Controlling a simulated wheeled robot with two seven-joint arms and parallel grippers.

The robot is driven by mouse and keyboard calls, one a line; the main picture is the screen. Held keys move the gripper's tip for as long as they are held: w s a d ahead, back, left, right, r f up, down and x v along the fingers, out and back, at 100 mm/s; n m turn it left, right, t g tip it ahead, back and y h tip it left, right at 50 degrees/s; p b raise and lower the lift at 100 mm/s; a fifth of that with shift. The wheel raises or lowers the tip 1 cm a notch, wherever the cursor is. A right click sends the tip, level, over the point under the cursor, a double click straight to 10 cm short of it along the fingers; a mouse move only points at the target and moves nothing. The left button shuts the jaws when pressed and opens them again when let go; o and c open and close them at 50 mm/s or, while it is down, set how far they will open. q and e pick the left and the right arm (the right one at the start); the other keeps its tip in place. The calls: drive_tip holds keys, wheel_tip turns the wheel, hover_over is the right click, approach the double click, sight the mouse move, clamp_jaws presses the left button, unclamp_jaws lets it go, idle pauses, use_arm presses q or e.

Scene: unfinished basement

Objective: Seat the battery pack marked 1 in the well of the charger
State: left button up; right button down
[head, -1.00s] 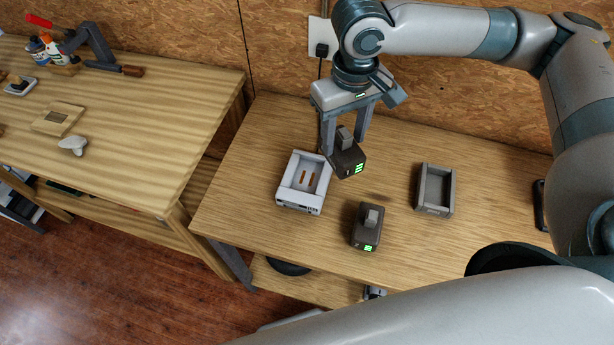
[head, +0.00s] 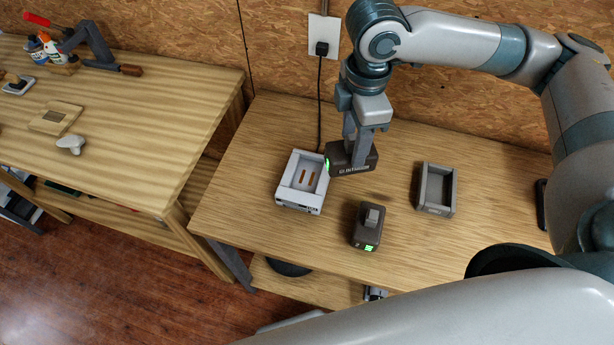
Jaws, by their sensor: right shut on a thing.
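My right gripper (head: 355,146) is shut on a dark battery pack (head: 352,165) with a green light on its left end. It holds the pack just right of the white charger (head: 310,209), seemingly above the table. The charger's well is empty and shows two copper-coloured contact strips. A second dark battery pack (head: 366,229) with a green light stands on the table in front of the charger's right side. I cannot read which pack is marked 1. My left gripper is not in view.
An empty grey tray (head: 447,208) sits to the right on the wooden table (head: 240,200). A black cord runs from the wall outlet (head: 323,38) down behind the charger. A workbench (head: 165,120) with tools and small parts stands at the left.

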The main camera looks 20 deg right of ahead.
drive_tip(key=n, duration=0.6)
drive_tip(key=shift+s+d+f, duration=0.1)
drive_tip(key=shift+s+d, duration=0.2)
drive_tip(key=shift+d, duration=0.1)
drive_tip(key=n, duration=0.6)
drive_tip(key=shift+s+d+f+b, duration=0.1)
drive_tip(key=shift+s+d+b, duration=0.2)
drive_tip(key=shift+d+b, duration=0.05)
drive_tip(key=w+a+f+p, duration=0.2)
drive_tip(key=w+a+f, duration=0.5)
drive_tip(key=a, duration=0.2)
drive_tip(key=shift+w+p, duration=0.3)
drive_tip(key=shift+p, duration=0.05)
drive_tip(key=shift+f+p, duration=0.65)
drive_tip(key=shift+f, duration=1.35)
